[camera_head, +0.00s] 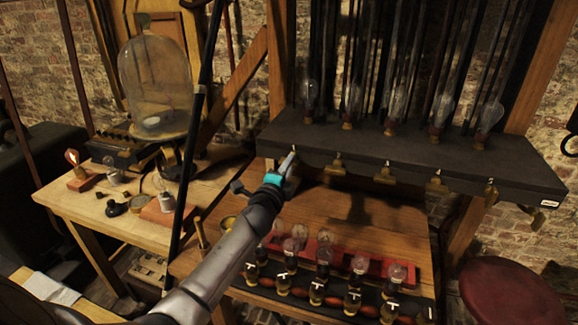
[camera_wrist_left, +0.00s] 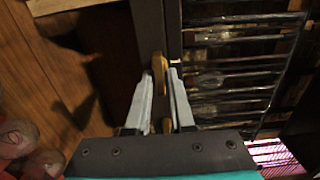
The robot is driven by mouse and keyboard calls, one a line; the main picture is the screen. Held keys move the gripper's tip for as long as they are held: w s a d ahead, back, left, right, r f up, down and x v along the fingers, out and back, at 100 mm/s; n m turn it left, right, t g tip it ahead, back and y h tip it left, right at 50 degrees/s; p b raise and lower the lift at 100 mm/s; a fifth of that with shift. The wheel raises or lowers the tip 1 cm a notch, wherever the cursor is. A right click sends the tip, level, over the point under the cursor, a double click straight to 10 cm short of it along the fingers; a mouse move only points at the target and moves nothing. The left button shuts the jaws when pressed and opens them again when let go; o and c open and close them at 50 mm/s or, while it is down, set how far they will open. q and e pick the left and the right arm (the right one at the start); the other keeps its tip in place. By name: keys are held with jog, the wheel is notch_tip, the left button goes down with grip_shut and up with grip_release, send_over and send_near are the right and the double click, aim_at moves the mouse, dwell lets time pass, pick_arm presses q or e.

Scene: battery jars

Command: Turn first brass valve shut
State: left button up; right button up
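A row of brass valves hangs along the front edge of a dark shelf. My left gripper (camera_head: 288,166) reaches up to the left end of this row, at the first brass valve, which it mostly hides in the head view. In the left wrist view the fingers of my left gripper (camera_wrist_left: 161,98) stand close together, with the brass handle of the first valve (camera_wrist_left: 158,68) between their tips. They look shut on it, though the contact is dim. The second valve (camera_head: 335,165) and third valve (camera_head: 386,175) hang farther right. My right gripper is not in view.
A glass bell jar (camera_head: 155,90) is at left, and a red stool (camera_head: 510,292) at lower right.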

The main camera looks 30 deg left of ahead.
pick_arm(q)
jog(key=o, duration=0.3)
jog(key=v, duration=1.5)
jog(key=shift+s+d, duration=0.1)
dwell(0.3)
